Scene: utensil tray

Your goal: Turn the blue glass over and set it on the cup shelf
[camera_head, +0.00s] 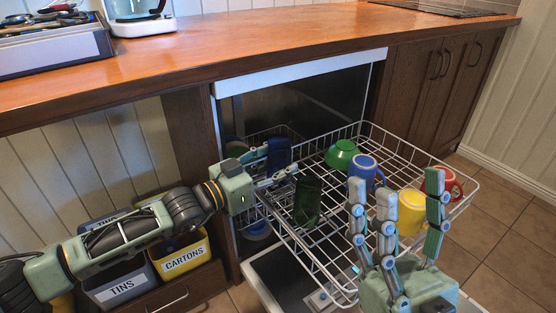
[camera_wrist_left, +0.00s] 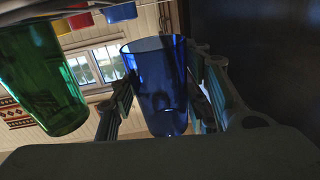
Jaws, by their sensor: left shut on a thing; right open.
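The blue glass (camera_head: 279,153) is held by my left gripper (camera_head: 280,174) at the left side of the pulled-out dish rack (camera_head: 330,277). In the left wrist view the blue glass (camera_wrist_left: 157,88) stands between both fingers, its wide end at the picture's top, the side where the rack shows. That fits a mouth-down glass. Whether its lower end touches the rack is hidden. A green glass (camera_head: 307,203) is close beside it in the rack. My right gripper (camera_head: 398,190) is open and empty in front of the rack's right part. I cannot clearly tell which part is the cup shelf.
The rack also holds a green cup (camera_head: 341,154), a blue mug (camera_head: 366,170), a yellow mug (camera_head: 411,212) and a red mug (camera_head: 452,188). The wooden counter (camera_head: 270,47) overhangs behind. Bins labelled TINS (camera_head: 122,287) and CARTONS (camera_head: 184,262) stand below left.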

